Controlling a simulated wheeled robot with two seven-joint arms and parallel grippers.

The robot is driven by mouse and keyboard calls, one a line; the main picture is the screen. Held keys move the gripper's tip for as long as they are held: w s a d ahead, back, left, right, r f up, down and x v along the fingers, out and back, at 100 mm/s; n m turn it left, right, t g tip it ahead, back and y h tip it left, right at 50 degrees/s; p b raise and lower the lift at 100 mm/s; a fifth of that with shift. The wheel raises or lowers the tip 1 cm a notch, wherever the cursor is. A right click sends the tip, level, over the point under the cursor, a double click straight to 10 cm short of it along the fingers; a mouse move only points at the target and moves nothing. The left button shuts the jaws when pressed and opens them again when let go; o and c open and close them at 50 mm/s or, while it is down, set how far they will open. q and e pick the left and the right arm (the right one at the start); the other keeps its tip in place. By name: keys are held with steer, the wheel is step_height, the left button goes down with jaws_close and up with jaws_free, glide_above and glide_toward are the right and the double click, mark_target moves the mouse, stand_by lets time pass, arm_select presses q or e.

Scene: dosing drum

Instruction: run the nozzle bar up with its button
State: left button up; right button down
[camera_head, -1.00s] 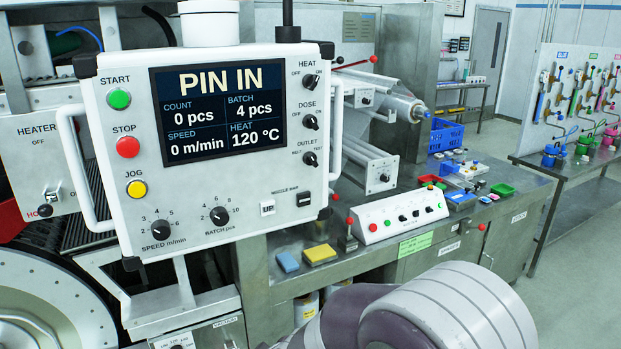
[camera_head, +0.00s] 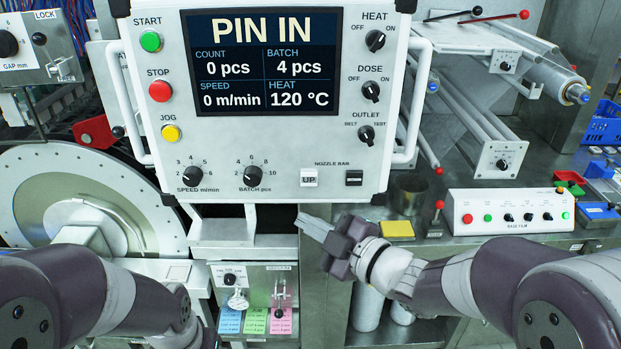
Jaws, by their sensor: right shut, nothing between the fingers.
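The control panel (camera_head: 240,130) fills the upper middle, and its screen (camera_head: 265,62) reads PIN IN. Under the NOZZLE BAR label sit a white button marked UP (camera_head: 309,179) and a black rocker (camera_head: 354,178). My right gripper (camera_head: 304,221) is shut and empty. Its fingertips point up and left, just below the panel's lower edge in the picture and apart from the UP button. My left arm (camera_head: 80,290) comes in at the lower left; its gripper is below the frame. I cannot make out the nozzle bar itself.
Panel knobs and START, STOP and JOG buttons surround the screen. A round drum plate (camera_head: 75,205) stands at the left. Below are a small valve box (camera_head: 250,282) and coloured tags. To the right are a yellow block (camera_head: 397,230), a red-knobbed lever (camera_head: 439,205) and the base film box (camera_head: 510,212).

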mark_target(309, 179)
arm_select(q)
steer(key=shift+w+d+r+p, duration=0.1)
steer(key=shift+d+r+p, duration=0.1)
steer(key=shift+r+p, duration=0.5)
arm_select(e)
steer(key=shift+w+d, duration=0.15)
steer(key=shift+w, duration=2.1)
steer(key=shift+w+d, duration=0.15)
steer(key=shift+w, duration=2.1)
arm_select(q)
steer(key=shift+d, duration=0.1)
arm_select(e)
steer(key=shift+d, duration=0.1)
steer(key=shift+w+f, duration=0.1)
steer(key=shift+w, duration=0.1)
arm_select(q)
steer(key=shift+f, duration=0.1)
arm_select(e)
steer(key=shift+w, duration=0.25)
